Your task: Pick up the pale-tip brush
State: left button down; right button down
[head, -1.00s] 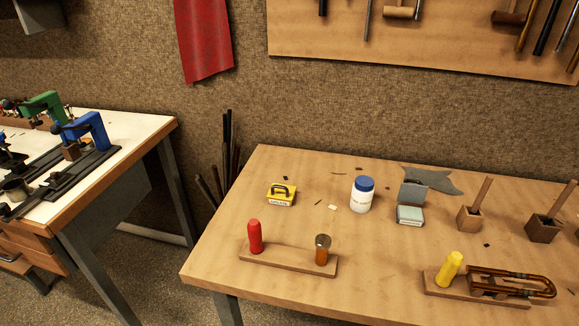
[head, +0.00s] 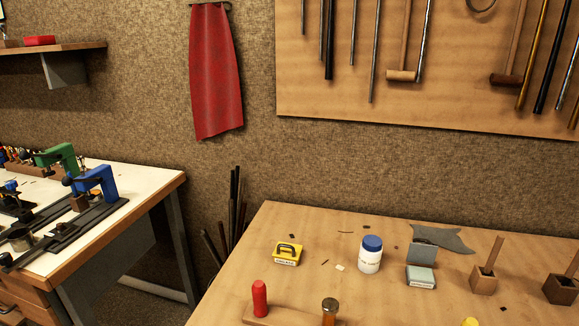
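I cannot make out a pale brush tip in the head view. Two wooden blocks on the right of the workbench each hold an upright, slightly tilted wooden stick. The lighter block (head: 483,283) has a stick (head: 495,252) leaning right. The darker block (head: 560,289) stands at the right edge with a similar stick (head: 574,263), partly cut off. The lower ends of both sticks are hidden in the blocks, so I cannot tell whether they are brushes. Neither of my grippers is in view.
A second bench (head: 150,190) with clamps is at left. Tools hang on a pegboard (head: 440,100).

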aim_at(498, 244)
jog(key=z, duration=1.35)
